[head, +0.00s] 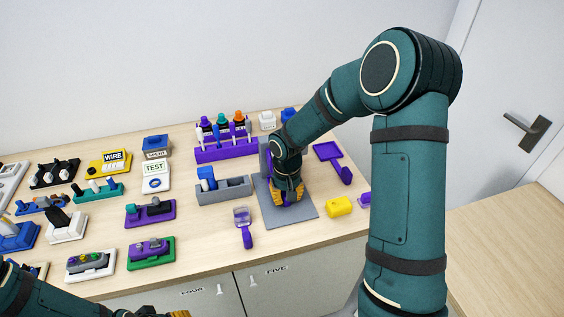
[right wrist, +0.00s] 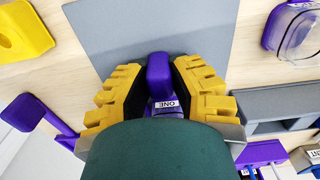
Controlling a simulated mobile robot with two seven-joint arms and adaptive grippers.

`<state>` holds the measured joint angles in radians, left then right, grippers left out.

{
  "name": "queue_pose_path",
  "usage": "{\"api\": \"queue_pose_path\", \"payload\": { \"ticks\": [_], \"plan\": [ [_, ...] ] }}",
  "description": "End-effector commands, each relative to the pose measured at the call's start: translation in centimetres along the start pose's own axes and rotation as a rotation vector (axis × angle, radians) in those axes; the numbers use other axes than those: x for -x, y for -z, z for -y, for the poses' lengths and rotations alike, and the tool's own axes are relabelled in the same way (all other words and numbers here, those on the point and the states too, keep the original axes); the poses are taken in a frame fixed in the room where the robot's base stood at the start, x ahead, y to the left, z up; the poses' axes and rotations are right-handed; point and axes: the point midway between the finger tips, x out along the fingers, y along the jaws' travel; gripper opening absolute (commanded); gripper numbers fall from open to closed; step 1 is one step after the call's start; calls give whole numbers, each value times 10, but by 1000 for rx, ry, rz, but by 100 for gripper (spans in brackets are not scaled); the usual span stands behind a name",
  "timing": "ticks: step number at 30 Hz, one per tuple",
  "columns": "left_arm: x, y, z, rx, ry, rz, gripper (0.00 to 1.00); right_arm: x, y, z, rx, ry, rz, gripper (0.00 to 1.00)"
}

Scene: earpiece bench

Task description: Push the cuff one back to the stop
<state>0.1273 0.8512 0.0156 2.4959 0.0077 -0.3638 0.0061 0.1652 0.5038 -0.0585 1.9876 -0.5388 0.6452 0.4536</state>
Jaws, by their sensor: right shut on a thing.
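The purple piece labelled ONE (right wrist: 160,80) is between the two yellow-padded fingers of my right gripper (right wrist: 160,88) in the right wrist view. The fingers are shut on its upright purple part, and the white ONE label (right wrist: 166,104) shows just behind. In the head view my right gripper (head: 287,194) points down over the grey base plate (head: 300,211) and hides most of the piece. My wrist hides its lower part and any stop. Only a yellow tip of my left gripper (head: 178,313) shows at the bottom edge.
A grey tray with a blue block (head: 238,190) stands left of the plate. A clear-topped purple tool (head: 243,226) lies in front of the tray. A purple rack (head: 226,151) stands behind.

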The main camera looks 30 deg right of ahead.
Motion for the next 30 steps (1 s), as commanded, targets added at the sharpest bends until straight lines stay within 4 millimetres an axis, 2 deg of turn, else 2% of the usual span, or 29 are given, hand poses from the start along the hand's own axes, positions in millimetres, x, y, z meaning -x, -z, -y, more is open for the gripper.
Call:
{"api": "queue_pose_path", "payload": {
  "ticks": [24,25,27,30],
  "plan": [
    [-1,0,0,0,0,0,47,-1,3,0,0,1,1,0],
    [-1,0,0,0,0,0,47,-1,3,0,0,1,1,27],
    [-1,0,0,0,0,0,47,-1,3,0,0,0,1,51],
    [-1,0,0,0,0,0,47,0,3,0,0,0,0,53]
  ]
}}
